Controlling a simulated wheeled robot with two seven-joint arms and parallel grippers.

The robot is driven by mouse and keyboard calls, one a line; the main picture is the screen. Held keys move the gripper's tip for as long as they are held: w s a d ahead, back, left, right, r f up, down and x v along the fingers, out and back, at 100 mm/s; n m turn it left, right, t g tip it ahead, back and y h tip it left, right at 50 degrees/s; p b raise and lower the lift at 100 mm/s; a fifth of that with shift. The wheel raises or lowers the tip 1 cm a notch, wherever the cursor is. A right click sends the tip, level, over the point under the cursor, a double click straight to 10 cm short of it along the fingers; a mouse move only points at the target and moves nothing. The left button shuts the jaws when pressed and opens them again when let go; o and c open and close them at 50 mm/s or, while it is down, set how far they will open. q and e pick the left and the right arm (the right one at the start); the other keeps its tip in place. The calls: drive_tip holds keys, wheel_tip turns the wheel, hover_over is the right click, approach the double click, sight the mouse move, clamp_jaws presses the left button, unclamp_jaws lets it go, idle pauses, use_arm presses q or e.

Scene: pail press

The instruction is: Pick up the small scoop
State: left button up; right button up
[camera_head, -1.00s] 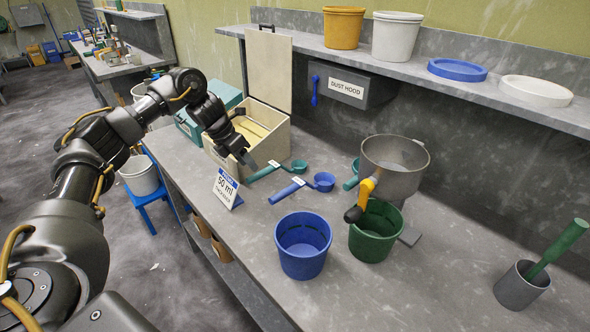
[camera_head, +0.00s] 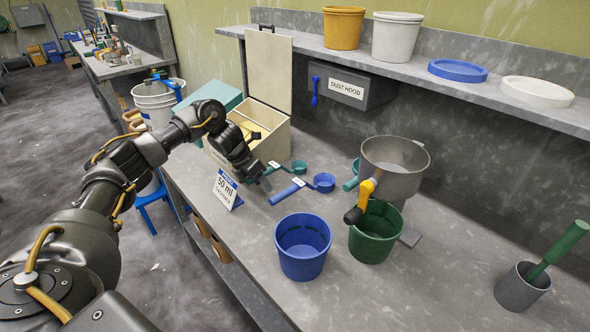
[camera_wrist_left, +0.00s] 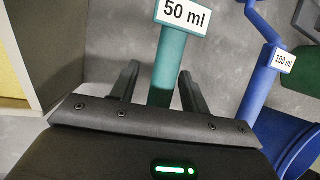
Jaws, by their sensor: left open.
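The small scoop is green; its cup (camera_head: 299,167) and label show in the head view, with part of its handle behind my left gripper (camera_head: 264,179). In the left wrist view its green handle (camera_wrist_left: 168,62), labelled 50 ml, runs between the two open fingers of my left gripper (camera_wrist_left: 157,85); its cup is out of that view. I cannot tell whether the fingers touch the handle. A blue scoop (camera_head: 324,182) lies beside it; its handle, labelled 100 ml, also shows in the wrist view (camera_wrist_left: 262,82). My right gripper is not in view.
A 50 ml sign (camera_head: 226,190) stands just left of the gripper. An open wooden box (camera_head: 276,143) is behind it. A blue pail (camera_head: 303,262), a green pail (camera_head: 374,247) and a metal hopper (camera_head: 394,178) stand to the right.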

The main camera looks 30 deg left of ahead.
use_arm(q)
clamp_jaws()
drive_tip(key=shift+r, duration=0.15)
